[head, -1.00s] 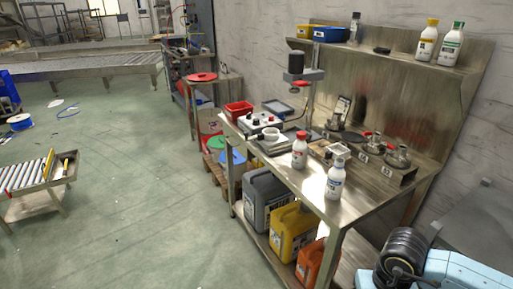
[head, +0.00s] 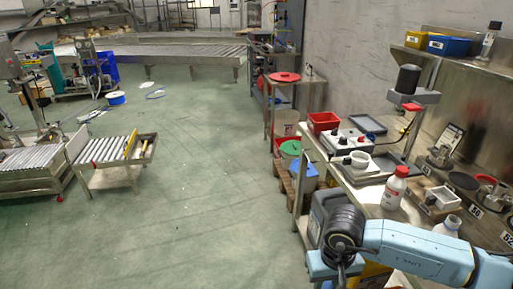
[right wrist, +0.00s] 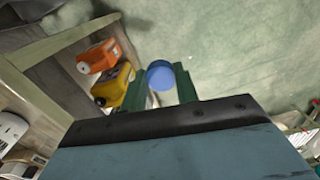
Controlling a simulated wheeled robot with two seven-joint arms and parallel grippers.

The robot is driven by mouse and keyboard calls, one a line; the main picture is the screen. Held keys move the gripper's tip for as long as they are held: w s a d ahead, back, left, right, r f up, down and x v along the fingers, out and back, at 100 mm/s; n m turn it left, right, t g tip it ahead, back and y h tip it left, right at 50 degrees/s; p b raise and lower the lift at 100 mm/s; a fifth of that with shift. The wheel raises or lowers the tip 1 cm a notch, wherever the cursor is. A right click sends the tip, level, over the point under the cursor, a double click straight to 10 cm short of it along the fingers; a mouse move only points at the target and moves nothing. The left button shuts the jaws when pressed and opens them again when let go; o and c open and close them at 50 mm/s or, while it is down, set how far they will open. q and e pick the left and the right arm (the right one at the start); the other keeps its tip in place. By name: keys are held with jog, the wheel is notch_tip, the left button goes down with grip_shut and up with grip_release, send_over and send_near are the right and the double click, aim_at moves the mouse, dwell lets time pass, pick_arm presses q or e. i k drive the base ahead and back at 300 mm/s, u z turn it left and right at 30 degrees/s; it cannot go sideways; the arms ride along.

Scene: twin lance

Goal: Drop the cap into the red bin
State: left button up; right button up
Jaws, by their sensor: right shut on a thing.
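A round blue cap (right wrist: 160,75) sits between the two green fingers of my right gripper (right wrist: 161,84) in the right wrist view, and the fingers are shut on it. My right arm comes into the head view at lower right, in front of the bench, with the fingers and cap not clearly visible there. A red open bin (head: 322,122) stands on the far left end of the bench, well beyond my right arm. A bin with a red top (head: 281,142) also stands on the floor beside the bench, partly hidden. My left gripper is not in view.
The steel bench (head: 345,178) holds a red-capped bottle (head: 394,188), a white bottle (head: 448,226) and instruments. Green-topped (head: 290,148) and blue-topped (head: 304,167) bins stand by its far end. Orange (right wrist: 99,56) and yellow (right wrist: 113,85) jugs are below.

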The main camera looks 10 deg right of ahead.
aim_at(325, 129)
jog(key=u, duration=0.6)
jog(key=i, duration=1.7)
jog(key=z, duration=0.7)
jog(key=i, duration=1.05)
jog(key=z, duration=1)
